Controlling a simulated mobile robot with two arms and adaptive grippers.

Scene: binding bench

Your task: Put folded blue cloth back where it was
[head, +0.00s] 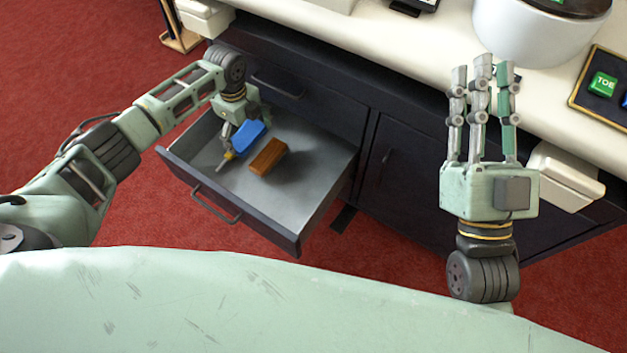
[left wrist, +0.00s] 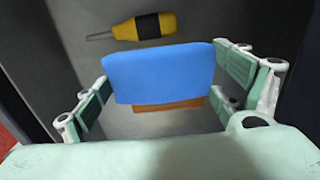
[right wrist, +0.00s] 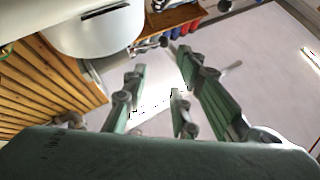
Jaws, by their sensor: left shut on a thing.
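The folded blue cloth (head: 247,137) is in my left gripper (head: 240,125), over the open drawer (head: 312,188). In the left wrist view the cloth (left wrist: 158,73) sits between the fingers of my left gripper (left wrist: 160,85), which are shut on its two sides. I cannot tell whether the cloth touches the drawer floor. My right gripper (head: 482,75) points up in front of the counter, fingers apart and empty; it also shows in the right wrist view (right wrist: 158,90).
A brown block (head: 268,156) lies in the drawer, and a yellow-handled screwdriver (left wrist: 146,26) lies near the cloth. The counter (head: 400,45) holds a white round container (head: 540,35) and a tray with a green TOE block (head: 603,83). A closed cabinet door (head: 410,175) is right of the drawer.

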